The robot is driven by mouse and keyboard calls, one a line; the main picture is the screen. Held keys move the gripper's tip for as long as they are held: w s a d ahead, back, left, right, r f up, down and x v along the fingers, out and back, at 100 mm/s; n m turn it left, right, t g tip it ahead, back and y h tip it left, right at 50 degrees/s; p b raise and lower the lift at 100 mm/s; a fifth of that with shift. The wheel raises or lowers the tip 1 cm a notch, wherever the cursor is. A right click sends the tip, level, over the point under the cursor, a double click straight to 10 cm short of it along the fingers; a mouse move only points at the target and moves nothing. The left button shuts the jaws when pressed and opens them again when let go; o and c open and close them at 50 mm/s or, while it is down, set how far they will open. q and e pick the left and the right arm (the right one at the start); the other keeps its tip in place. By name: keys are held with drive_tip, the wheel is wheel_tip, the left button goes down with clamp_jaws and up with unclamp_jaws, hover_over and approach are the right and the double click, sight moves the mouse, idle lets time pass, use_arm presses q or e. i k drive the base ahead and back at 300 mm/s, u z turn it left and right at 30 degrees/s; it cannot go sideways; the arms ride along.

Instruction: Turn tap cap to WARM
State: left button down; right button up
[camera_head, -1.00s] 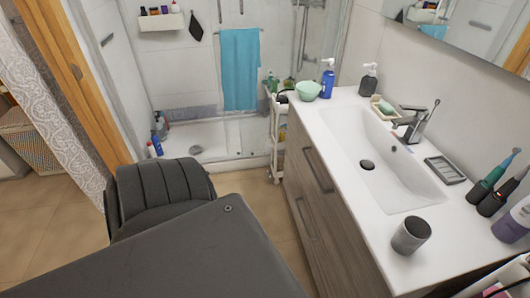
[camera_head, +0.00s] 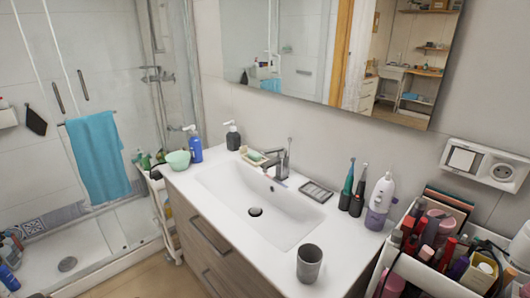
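The tap (camera_head: 278,166) is a grey metal basin mixer at the back edge of the white sink (camera_head: 240,196). Its cap with an upright lever (camera_head: 288,148) points up. I cannot tell any WARM marking or the exact turn of the cap at this size. Neither of my grippers is in view.
A soap dish (camera_head: 253,157) and soap bottles stand left of the tap. A black tray (camera_head: 316,192), toothbrushes (camera_head: 347,187) and a white-purple bottle (camera_head: 379,202) stand right. A grey cup (camera_head: 309,263) stands at the front. A cosmetics cart (camera_head: 428,283) is at lower right.

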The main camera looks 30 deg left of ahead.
sight(284, 153)
drive_tip(key=z, duration=2.45)
drive_tip(key=k, duration=1.15)
drive_tip(key=u, duration=2.15)
